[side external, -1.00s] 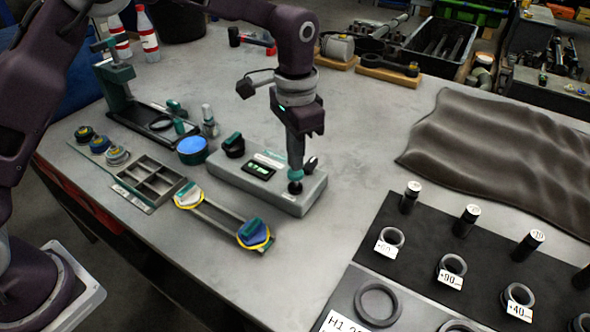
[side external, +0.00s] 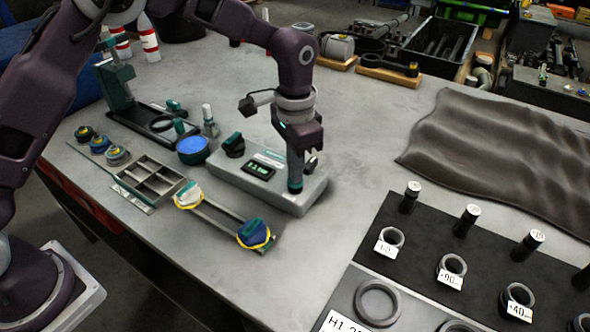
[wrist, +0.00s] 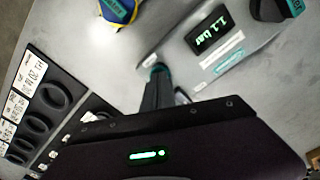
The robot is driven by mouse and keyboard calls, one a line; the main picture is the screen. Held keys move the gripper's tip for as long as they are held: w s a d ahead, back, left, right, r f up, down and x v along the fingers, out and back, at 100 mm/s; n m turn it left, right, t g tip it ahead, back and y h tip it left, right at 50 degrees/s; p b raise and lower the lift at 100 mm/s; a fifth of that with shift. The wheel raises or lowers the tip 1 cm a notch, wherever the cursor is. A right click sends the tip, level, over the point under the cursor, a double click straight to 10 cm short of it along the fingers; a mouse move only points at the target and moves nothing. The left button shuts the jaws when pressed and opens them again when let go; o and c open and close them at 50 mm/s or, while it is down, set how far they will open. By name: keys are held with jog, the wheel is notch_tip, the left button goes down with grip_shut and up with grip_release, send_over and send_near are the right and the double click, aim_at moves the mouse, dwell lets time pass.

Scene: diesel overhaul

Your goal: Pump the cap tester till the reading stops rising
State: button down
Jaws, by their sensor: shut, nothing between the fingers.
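The cap tester (side external: 228,178) is a grey box on the bench. Its small lit display (side external: 258,170) reads "1.1 bar" in the wrist view (wrist: 211,32). A dark cap with a green top (side external: 234,146) sits on its left end. My gripper (side external: 295,190) is shut and points straight down at the tester's right end, fingertips at or very near its top. The fingers also show in the wrist view (wrist: 159,72). The pump knob there is hidden by the fingers, so I cannot tell how far down it is.
A two-ended holder with blue and yellow caps (side external: 254,233) lies in front of the tester. A compartment tray (side external: 153,180), a blue round tin (side external: 193,149) and a green stand (side external: 117,82) are left. A dark mat (side external: 437,225) with rings and plugs lies right.

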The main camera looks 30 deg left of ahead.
jog(key=shift+r, duration=1.85)
jog(key=shift+f, duration=1.9)
jog(key=shift+r, duration=1.9)
